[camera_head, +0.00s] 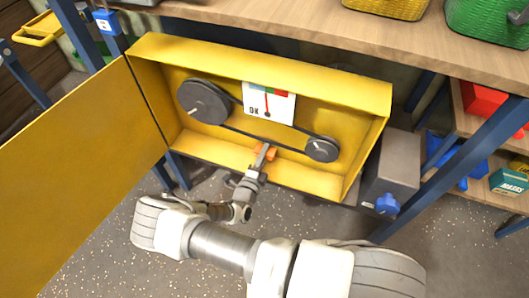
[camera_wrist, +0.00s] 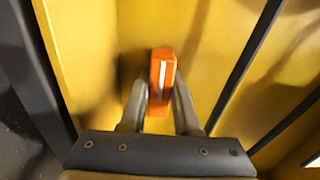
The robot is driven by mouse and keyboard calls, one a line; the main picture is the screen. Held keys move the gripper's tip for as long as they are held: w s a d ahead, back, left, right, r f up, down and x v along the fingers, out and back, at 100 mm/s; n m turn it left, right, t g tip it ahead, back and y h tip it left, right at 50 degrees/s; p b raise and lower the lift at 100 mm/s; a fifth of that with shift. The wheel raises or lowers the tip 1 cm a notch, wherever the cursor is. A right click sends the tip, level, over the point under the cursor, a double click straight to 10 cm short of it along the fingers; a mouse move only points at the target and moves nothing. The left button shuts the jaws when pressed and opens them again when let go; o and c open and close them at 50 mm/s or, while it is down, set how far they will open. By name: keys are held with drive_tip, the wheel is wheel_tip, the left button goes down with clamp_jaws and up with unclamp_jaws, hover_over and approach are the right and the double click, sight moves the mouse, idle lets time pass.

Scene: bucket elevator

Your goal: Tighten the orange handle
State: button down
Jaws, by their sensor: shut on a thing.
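The orange handle (camera_wrist: 162,72) is a small orange block with a white stripe, seen in the wrist view between my fingertips. In the head view the orange handle (camera_head: 266,152) sits low inside the open yellow box, partly hidden by my gripper. My gripper (camera_wrist: 160,95) is shut on the handle, with one finger on each side. In the head view my gripper (camera_head: 262,160) reaches into the box from below. A gauge (camera_head: 268,103) on the back wall has a red pointer standing nearly upright, with "OK" at its left and red and green marks at its top.
The yellow box (camera_head: 262,58) holds a large dark pulley (camera_head: 204,102) and a smaller one (camera_head: 322,149) joined by a black belt (camera_head: 280,142). Its yellow door (camera_head: 80,185) hangs open at the left. A grey motor (camera_head: 394,160) stands at the right, under the wooden table (camera_head: 300,28).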

drive_tip(key=c, duration=0.6)
unclamp_jaws()
drive_tip(key=shift+c, duration=0.2)
drive_tip(key=shift+s, duration=0.1)
drive_tip(key=p+v, duration=0.3)
drive_tip(key=v, duration=1.4)
drive_tip(key=shift+s, duration=0.15)
